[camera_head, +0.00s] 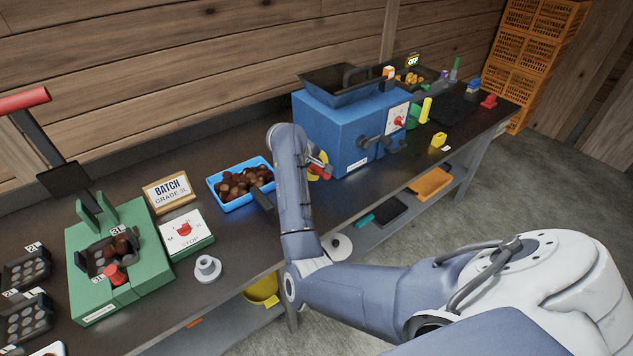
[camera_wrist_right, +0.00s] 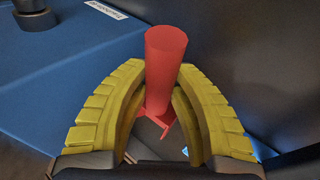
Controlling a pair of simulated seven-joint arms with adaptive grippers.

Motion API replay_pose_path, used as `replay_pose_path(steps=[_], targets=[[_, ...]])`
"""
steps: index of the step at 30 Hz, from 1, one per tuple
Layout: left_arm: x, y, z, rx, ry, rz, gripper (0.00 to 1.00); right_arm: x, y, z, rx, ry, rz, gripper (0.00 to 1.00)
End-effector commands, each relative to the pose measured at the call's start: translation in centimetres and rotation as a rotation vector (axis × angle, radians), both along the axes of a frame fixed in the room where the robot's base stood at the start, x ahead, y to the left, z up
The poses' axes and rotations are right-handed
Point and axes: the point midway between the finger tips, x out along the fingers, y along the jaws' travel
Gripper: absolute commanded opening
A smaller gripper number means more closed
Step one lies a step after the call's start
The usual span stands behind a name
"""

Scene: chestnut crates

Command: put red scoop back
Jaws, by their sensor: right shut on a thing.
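My right gripper (camera_wrist_right: 160,72) is shut on the red scoop (camera_wrist_right: 166,80). Its yellow padded fingers sit on either side of the red round handle, and a flatter red part shows below between them. In the head view the red scoop (camera_head: 321,170) shows as a small red piece beside the front left of the blue machine, mostly hidden by my arm. Whether the scoop touches the bench or the machine, I cannot tell. My left gripper is not in view.
The blue machine (camera_head: 335,132) stands close beside my right gripper. A blue tray (camera_head: 228,207) of chestnuts lies to the left. A green press (camera_head: 90,285) and grey trays are further left. A small red object (camera_head: 488,101) sits at the bench's far right.

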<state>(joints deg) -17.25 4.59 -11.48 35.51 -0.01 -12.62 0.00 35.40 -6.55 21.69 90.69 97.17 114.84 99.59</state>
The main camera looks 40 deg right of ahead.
Motion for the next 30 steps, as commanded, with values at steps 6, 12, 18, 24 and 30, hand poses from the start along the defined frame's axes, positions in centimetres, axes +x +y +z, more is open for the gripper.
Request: replay_pose_path(steps=[6, 12, 18, 24, 30], targets=[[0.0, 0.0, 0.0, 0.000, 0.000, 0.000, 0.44, 0.0, 0.0, -1.4, -0.001, 0.000, 0.000, 0.00], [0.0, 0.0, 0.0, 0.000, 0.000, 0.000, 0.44, -0.1, -0.1, -3.3, -0.001, 0.004, 0.001, 0.00], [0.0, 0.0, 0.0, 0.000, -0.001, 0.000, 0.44, 0.0, 0.0, -5.4, 0.000, 0.002, 0.001, 0.00], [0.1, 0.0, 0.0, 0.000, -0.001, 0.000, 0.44, 0.0, 0.0, -5.8, -0.001, -0.001, -0.001, 0.00], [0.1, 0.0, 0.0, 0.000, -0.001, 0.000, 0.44, 0.0, 0.0, -5.8, 0.000, -0.001, -0.001, 0.00]])
